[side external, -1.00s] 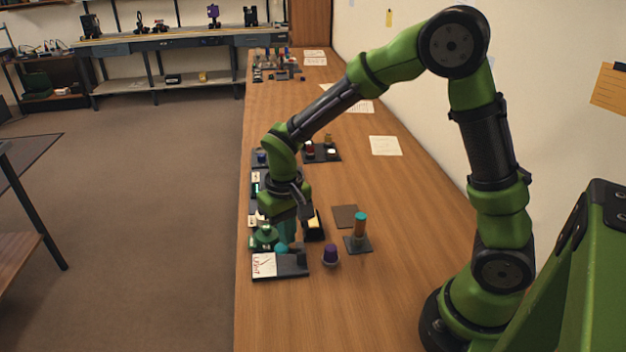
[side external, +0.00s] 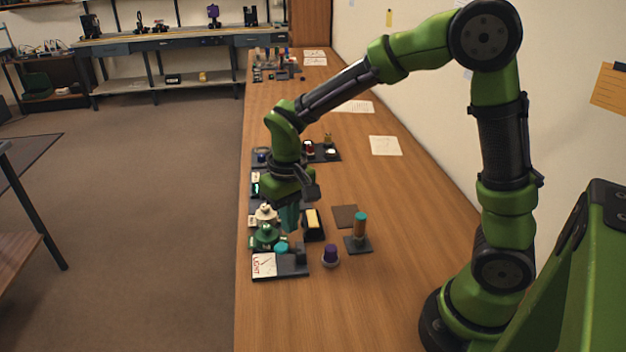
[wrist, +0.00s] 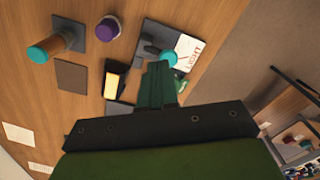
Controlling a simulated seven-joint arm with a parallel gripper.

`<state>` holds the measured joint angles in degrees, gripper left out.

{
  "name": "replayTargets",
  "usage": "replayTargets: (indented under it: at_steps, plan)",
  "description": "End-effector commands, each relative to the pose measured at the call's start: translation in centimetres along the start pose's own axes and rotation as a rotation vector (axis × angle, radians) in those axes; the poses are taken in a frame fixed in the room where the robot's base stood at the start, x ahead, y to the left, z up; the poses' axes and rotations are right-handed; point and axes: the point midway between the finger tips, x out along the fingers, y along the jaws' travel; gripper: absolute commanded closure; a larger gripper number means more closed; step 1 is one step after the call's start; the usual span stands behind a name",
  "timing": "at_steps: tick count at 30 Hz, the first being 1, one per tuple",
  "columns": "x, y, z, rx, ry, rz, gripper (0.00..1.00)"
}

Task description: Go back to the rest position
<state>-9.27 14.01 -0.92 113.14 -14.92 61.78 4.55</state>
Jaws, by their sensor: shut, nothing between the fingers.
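My gripper (side external: 289,219) hangs above the left side of the bench, over the row of small trays. Its teal fingers are together with nothing between them; they also show in the wrist view (wrist: 158,72). Just below and in front is a dark tray (side external: 295,265) with a white card marked LIGHT (side external: 264,265) and a teal piece (side external: 281,248). Green and cream pieces (side external: 266,236) stand beside the fingers on the left. A dark box with a yellow top (side external: 313,222) is close on the right. The fingertips look apart from these things.
A purple-topped piece (side external: 330,256) and a teal-capped cylinder on a dark base (side external: 359,232) stand to the right. A flat brown pad (side external: 346,216) lies behind them. A dark tray with small parts (side external: 322,152) is farther back. The wooden bench (side external: 400,250) is clear in the right foreground.

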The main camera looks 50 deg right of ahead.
Motion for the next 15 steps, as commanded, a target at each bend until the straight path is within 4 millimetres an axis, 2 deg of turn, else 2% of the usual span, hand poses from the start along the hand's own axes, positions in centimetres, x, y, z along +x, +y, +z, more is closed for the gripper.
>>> replayTargets:
  at_steps: [9,15]
  plan:
    - [-6.8,2.2,5.8,0.033,0.216,-0.176,1.00]
    - [-10.1,3.9,9.6,0.069,0.391,-0.274,1.00]
